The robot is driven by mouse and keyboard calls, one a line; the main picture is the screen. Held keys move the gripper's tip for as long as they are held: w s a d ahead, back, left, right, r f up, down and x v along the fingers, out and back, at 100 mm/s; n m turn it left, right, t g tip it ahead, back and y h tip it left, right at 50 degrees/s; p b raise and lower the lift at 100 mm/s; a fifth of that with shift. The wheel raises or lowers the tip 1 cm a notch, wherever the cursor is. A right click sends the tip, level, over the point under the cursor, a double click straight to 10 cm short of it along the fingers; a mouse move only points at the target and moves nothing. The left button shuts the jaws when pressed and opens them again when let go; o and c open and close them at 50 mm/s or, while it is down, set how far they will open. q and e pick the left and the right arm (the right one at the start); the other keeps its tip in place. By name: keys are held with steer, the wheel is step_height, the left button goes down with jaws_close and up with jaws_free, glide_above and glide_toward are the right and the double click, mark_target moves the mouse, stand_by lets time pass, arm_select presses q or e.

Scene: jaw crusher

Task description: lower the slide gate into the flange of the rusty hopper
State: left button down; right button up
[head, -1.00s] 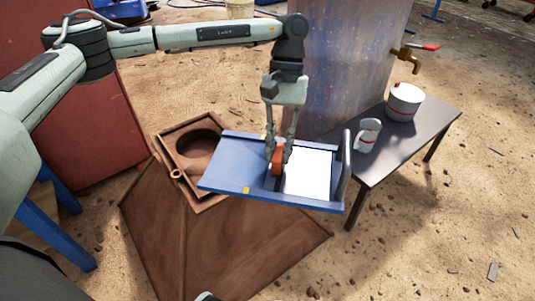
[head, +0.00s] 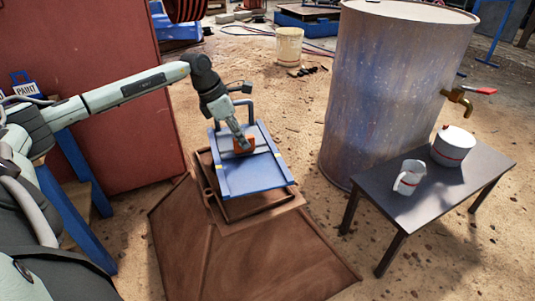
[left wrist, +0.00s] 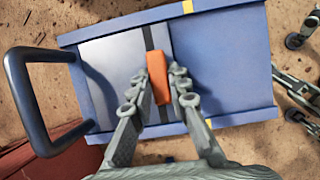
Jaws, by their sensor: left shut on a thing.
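The slide gate (head: 252,180) is a flat blue plate with raised side rails, yellow marks, a dark loop handle at its far end and an orange grip block. My left gripper (head: 241,146) is shut on the orange block; in the left wrist view the block (left wrist: 158,77) sits between the fingertips (left wrist: 158,95). The rusty hopper (head: 235,255) stands below, and its square flange (head: 262,221) is mostly covered by the gate. The flange opening is hidden. Whether gate and flange touch, I cannot tell.
A rusty barrel (head: 392,90) with a brass tap stands to the right. Beside it a low dark table (head: 450,195) holds a white mug (head: 409,177) and a white pot (head: 453,146). A red panel (head: 90,100) and blue-legged stand (head: 80,170) are at left.

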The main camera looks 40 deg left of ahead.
arm_select(q)
steer(key=shift+w+a+r+n+t+y, duration=0.15)
steer(key=shift+a+r+n, duration=0.15)
steer(key=shift+a+n, duration=0.35)
steer(key=shift+a+r+n+t+y, duration=0.15)
steer(key=shift+a+r+n, duration=0.2)
steer(key=shift+a, duration=0.45)
